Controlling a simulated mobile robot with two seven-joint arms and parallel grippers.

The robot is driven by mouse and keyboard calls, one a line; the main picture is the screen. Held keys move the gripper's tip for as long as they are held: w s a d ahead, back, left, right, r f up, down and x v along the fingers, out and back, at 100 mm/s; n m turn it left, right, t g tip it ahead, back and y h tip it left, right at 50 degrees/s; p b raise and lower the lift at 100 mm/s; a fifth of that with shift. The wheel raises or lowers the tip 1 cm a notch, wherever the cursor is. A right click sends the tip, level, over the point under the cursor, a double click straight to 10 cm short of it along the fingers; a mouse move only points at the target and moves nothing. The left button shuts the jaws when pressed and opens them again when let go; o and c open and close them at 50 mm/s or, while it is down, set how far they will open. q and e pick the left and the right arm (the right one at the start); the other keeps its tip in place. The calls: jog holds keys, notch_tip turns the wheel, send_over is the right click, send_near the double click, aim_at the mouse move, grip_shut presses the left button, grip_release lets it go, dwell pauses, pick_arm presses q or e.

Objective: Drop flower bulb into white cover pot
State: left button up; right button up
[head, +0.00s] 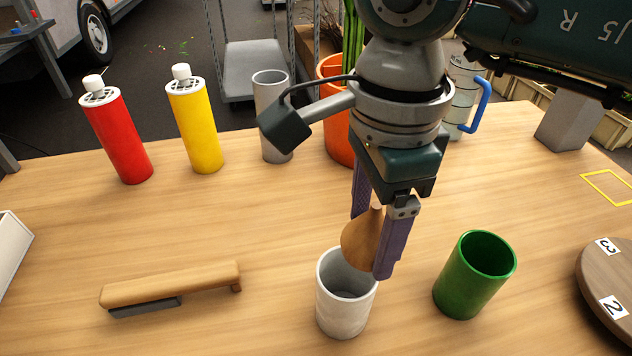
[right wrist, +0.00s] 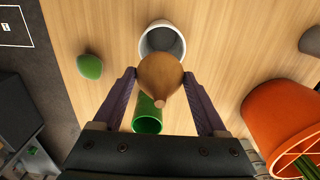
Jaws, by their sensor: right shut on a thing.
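The brown flower bulb (head: 362,240) is held between the purple fingers of my right gripper (head: 374,240), just above the rim of the white cover pot. It also shows in the right wrist view (right wrist: 159,76), with the gripper fingers (right wrist: 162,95) on either side of it. The white cover pot (head: 343,308) stands upright on the table, and the inside that shows looks empty. In the right wrist view the pot (right wrist: 162,27) is partly hidden behind the bulb. My left gripper is not in view.
A green pot (head: 463,288) stands right of the white pot. A wooden-handled brush (head: 170,287) lies to the left. Red (head: 121,140) and yellow (head: 196,125) bottles, a grey pot (head: 273,140) and an orange pot (head: 338,140) stand behind. A round numbered board (head: 598,275) is at right.

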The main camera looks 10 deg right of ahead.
jog(key=o, duration=1.4)
jog(key=shift+c, duration=0.2)
notch_tip(320, 180, up, 10)
jog(key=shift+r, duration=0.1)
jog(key=shift+a, duration=0.1)
